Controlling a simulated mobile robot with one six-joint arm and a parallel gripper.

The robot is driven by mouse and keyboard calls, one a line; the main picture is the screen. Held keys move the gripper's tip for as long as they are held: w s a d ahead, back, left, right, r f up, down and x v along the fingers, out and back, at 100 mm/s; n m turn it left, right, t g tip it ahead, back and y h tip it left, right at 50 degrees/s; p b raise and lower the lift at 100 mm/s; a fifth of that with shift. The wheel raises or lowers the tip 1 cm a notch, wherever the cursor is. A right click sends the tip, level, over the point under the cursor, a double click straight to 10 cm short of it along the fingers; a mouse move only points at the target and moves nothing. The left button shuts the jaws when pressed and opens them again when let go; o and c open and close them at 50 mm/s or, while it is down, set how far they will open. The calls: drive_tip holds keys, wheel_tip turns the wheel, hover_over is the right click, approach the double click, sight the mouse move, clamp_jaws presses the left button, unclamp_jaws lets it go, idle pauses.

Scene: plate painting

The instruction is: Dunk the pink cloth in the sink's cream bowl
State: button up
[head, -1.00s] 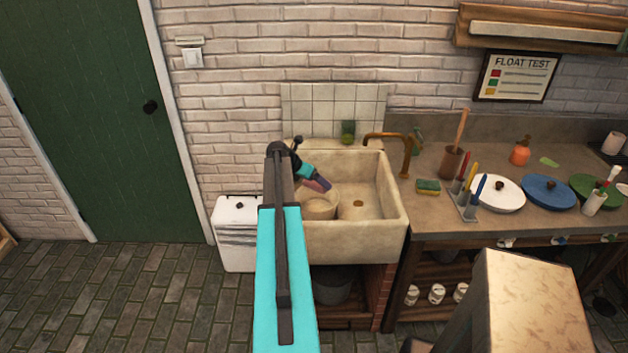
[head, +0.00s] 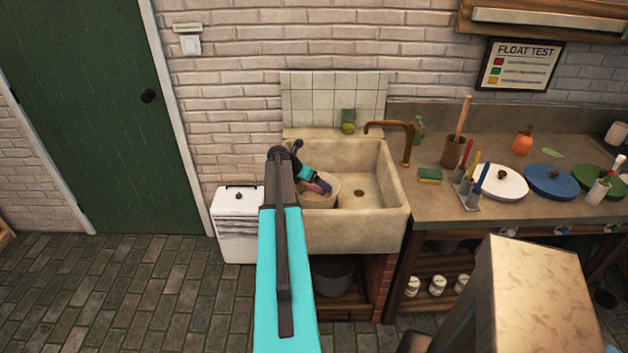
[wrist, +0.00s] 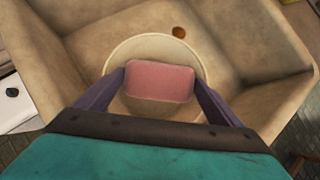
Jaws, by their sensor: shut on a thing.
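The pink cloth (wrist: 160,80) is a flat, rounded rectangle held between the two purple fingers of my gripper (wrist: 160,84) in the wrist view. In the head view my gripper (head: 321,186) is at the left of the sink, angled down at the cream bowl, and the cloth is hardly visible there. The cream bowl (head: 319,202) stands in the left part of the stone sink (head: 387,190). In the wrist view the bowl's rim (wrist: 160,38) surrounds the cloth from above. I cannot tell how deep in the bowl the cloth is.
A brass tap (head: 405,145) stands at the sink's right back. A sponge (head: 429,175) and a brush holder (head: 467,200) are on the counter (head: 440,199) to the right. A white bin (head: 238,222) stands left of the sink. The right part of the basin is clear.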

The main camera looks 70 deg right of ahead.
drive_tip(key=shift+f, duration=1.3)
drive_tip(key=shift+r, duration=0.1)
